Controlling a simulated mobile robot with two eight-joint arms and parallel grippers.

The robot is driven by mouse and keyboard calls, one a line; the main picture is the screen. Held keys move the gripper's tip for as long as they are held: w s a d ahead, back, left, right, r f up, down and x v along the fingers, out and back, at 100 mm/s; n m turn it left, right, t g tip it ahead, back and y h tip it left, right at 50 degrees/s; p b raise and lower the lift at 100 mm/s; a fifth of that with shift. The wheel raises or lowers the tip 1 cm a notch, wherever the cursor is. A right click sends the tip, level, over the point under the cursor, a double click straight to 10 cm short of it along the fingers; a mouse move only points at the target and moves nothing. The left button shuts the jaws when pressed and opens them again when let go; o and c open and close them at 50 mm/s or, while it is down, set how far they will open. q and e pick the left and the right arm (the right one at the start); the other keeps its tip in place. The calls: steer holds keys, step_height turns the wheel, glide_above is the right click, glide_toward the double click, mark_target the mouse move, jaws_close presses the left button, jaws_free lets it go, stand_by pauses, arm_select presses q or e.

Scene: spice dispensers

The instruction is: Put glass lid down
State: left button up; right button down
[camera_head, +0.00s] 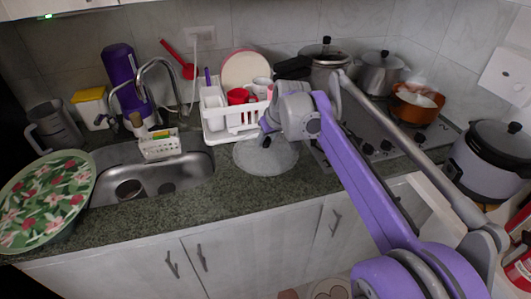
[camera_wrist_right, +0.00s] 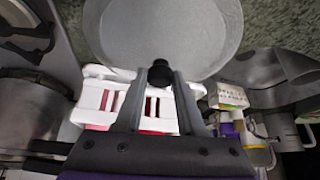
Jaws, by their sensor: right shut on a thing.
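The glass lid (camera_head: 258,160) is round and clear, with a dark knob. It is at the counter (camera_head: 225,200) in front of the white dish rack, between the sink and the stove. In the right wrist view the lid (camera_wrist_right: 165,32) fills the top middle, and its black knob (camera_wrist_right: 160,72) sits between the fingertips. My right gripper (camera_head: 266,139) is shut on the knob; it also shows in the right wrist view (camera_wrist_right: 160,77). I cannot tell whether the lid touches the counter. My left gripper is not in view.
A white dish rack (camera_head: 235,127) with a red cup stands just behind the lid. The sink (camera_head: 160,180) is to the left, with a green floral tray (camera_head: 45,205) beyond. Several pots stand on the stove (camera_head: 385,140) to the right. A rice cooker (camera_head: 480,165) is farther right.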

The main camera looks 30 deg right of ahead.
mark_target(267, 148)
steer(key=shift+f, duration=2.1)
steer(key=shift+a, duration=0.1)
steer(key=c, duration=0.5)
jaws_free()
steer(key=shift+f+b, duration=0.15)
steer(key=shift+b, duration=0.15)
